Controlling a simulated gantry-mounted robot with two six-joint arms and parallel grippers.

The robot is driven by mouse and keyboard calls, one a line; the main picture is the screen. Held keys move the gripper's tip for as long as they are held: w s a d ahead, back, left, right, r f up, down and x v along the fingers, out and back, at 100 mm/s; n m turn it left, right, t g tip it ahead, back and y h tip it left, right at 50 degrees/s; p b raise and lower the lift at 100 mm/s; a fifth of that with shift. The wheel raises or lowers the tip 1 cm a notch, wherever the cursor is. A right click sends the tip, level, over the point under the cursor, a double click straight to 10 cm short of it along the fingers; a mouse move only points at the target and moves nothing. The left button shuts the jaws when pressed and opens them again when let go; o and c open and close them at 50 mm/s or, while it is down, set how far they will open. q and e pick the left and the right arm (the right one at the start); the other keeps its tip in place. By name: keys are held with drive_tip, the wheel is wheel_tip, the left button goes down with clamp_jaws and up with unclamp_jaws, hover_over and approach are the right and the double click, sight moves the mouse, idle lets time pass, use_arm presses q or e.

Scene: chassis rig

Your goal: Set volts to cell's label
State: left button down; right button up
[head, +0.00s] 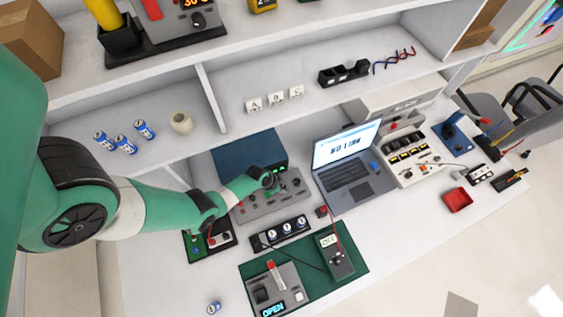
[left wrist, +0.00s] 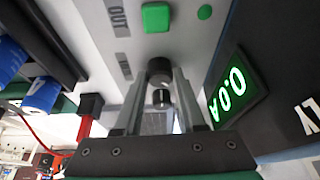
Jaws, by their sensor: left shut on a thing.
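The power supply is a dark blue box (head: 240,152) with a grey sloping panel (head: 285,205) on the bench. In the left wrist view its panel (left wrist: 185,35) carries a green button (left wrist: 155,17), an OUT label and a green display (left wrist: 235,88) reading 0.0 A. My left gripper (head: 270,184) is at this panel, its fingers shut on a dark knob (left wrist: 160,70). The voltage reading is not legible. Blue-and-white cells (head: 124,144) stand on the shelf, and one more cell (head: 213,308) is at the bench's front left. Their labels are too small to read.
A laptop (head: 355,180) stands right of the supply. A black holder (head: 280,233) with several round white faces, a multimeter (head: 337,256) with leads and a switch box (head: 275,293) showing OPEN lie in front. The right front of the bench is mostly clear.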

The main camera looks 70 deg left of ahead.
use_arm(q)
drive_tip(key=shift+a+f+m+h+b, duration=0.1)
drive_tip(key=shift+m+h+b, duration=0.55)
drive_tip(key=shift+m, duration=1.05)
drive_tip(key=c, duration=0.5)
unclamp_jaws()
drive_tip(key=p+v, duration=1.1)
drive_tip(key=shift+r, duration=0.4)
